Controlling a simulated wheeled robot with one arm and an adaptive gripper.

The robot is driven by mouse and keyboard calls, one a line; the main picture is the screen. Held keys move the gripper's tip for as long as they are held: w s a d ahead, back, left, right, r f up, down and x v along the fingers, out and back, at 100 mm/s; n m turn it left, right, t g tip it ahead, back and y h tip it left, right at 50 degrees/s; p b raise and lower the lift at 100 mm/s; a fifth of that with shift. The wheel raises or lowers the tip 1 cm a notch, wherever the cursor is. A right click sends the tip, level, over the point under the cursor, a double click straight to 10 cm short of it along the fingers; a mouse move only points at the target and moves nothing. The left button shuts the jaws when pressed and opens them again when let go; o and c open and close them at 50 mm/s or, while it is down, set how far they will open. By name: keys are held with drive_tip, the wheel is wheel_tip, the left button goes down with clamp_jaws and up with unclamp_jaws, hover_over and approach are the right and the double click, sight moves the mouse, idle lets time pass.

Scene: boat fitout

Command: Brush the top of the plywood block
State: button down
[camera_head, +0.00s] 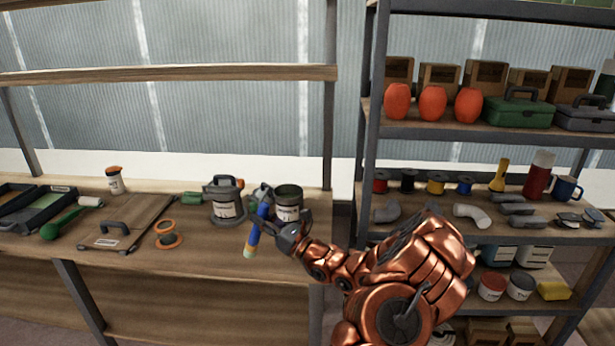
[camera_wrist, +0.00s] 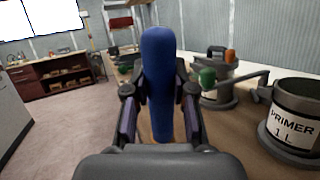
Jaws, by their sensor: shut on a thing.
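My gripper (camera_head: 268,216) is over the right part of the wooden bench. It is shut on a blue-handled brush (camera_head: 254,236), which hangs tilted with its pale tip downward near the bench's front edge. In the wrist view the gripper's two fingers (camera_wrist: 158,105) clasp the brush's blue handle (camera_wrist: 158,75) from both sides; the bristle end is hidden there. I cannot make out a separate plywood block for certain. A flat wooden panel (camera_head: 143,208) with a grey handle and a label lies on the bench to the left.
A primer tin (camera_head: 289,205) stands right beside my gripper; it also shows in the wrist view (camera_wrist: 295,125). A loaded shelf rack (camera_head: 372,100) stands right.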

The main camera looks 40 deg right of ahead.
drive_tip(key=s+d+r+t+h, duration=0.1)
drive_tip(key=s+d+r+h, duration=0.1)
drive_tip(key=d+r, duration=0.9)
wheel_tip(320, 180, down, 7)
drive_tip(key=d+b, duration=0.2)
drive_tip(key=shift+r, duration=0.15)
drive_tip(key=shift+a, duration=0.1)
